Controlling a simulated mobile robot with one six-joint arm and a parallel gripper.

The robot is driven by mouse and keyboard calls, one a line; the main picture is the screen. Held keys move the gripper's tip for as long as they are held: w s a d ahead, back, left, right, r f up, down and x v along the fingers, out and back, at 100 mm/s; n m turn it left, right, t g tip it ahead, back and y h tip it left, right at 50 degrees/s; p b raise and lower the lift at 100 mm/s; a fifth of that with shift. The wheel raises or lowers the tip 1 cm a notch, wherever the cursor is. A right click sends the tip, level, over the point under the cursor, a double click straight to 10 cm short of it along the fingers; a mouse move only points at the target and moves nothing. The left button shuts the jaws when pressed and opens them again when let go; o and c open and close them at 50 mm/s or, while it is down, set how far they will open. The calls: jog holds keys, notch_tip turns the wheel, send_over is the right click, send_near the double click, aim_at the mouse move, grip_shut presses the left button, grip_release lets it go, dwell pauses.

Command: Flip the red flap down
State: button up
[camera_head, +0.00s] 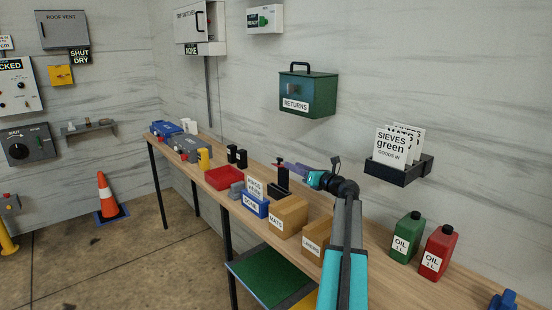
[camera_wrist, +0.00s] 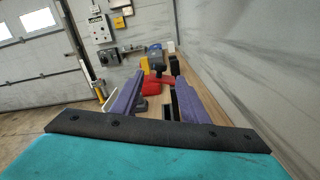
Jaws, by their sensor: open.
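My gripper (camera_head: 286,165) is open, with purple fingers, above the wooden bench. Its tips are at the top of a black upright stand (camera_head: 282,180). A small red piece (camera_head: 279,161) shows at the top of that stand, by the fingertips; I cannot tell whether it is the flap or whether a finger touches it. In the wrist view the open fingers (camera_wrist: 156,82) have nothing held between them. A red tray (camera_head: 224,178) lies on the bench farther left; it also shows in the wrist view (camera_wrist: 157,86). No flap stands out clearly there.
Boxes marked MATS (camera_head: 288,217) and LINERS (camera_head: 316,240) and a blue DONE bin (camera_head: 255,204) stand along the front edge. Black blocks (camera_head: 237,156) and a yellow block (camera_head: 205,159) stand beyond the tray. A green RETURNS box (camera_head: 308,93) hangs on the wall above.

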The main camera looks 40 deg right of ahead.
jog(key=shift+w, duration=0.1)
jog(key=w+p, duration=0.3)
jog(key=w, duration=1)
jog(key=shift+w+d, duration=0.3)
jog(key=shift+d, duration=0.15)
jog(key=c, duration=1)
jog(key=shift+f, duration=0.1)
grip_shut()
